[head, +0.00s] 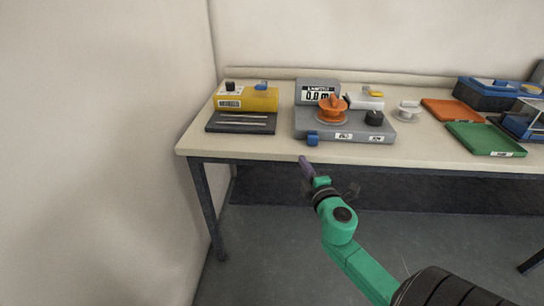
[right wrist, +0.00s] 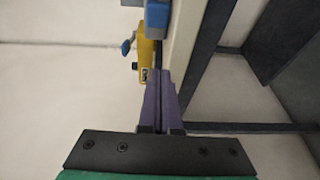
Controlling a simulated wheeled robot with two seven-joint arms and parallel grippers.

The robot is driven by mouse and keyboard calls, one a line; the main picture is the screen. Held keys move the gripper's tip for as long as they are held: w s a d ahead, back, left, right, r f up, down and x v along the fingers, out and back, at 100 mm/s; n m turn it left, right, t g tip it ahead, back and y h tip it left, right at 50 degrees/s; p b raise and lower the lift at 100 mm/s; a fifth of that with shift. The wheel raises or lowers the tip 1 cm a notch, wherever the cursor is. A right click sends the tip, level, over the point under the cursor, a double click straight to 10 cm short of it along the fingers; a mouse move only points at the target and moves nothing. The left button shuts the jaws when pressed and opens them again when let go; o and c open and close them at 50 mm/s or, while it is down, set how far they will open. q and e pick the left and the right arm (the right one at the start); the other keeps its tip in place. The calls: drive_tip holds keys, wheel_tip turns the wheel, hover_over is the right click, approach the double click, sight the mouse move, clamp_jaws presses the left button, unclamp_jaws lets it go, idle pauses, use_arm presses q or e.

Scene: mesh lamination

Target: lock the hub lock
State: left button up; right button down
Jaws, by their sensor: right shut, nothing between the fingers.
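A grey machine (head: 308,129) with a raised display stands on the table. An orange spool (head: 333,112) with an upright orange handle-like piece on top sits on its left half, and a black knob (head: 374,118) is to the right. A blue block (head: 312,140) is at its front left edge; a blue block also shows at the top of the right wrist view (right wrist: 157,14). I cannot tell which part is the hub lock. My right gripper (head: 304,161) has purple fingers, shut and empty, in front of the table edge just below the blue block. My left gripper is not in view.
A yellow box (head: 259,99) and a dark tray (head: 226,124) stand left of the machine. A white spool (head: 408,111), an orange tray (head: 449,109) and a green tray (head: 484,139) are to the right. The table's front edge (head: 240,156) is near my gripper.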

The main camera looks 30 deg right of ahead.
sight(293, 149)
drive_tip(key=x, duration=0.6)
drive_tip(key=r+x, duration=0.1)
drive_tip(key=x, duration=0.2)
drive_tip(key=shift+w+p, duration=0.25)
drive_tip(key=shift+p, duration=0.05)
drive_tip(key=d, duration=0.1)
drive_tip(key=s+d, duration=0.1)
drive_tip(key=shift+s+d+f, duration=0.15)
drive_tip(key=shift+d, duration=0.15)
drive_tip(key=shift+s+d, duration=0.3)
drive_tip(key=shift+d, duration=0.05)
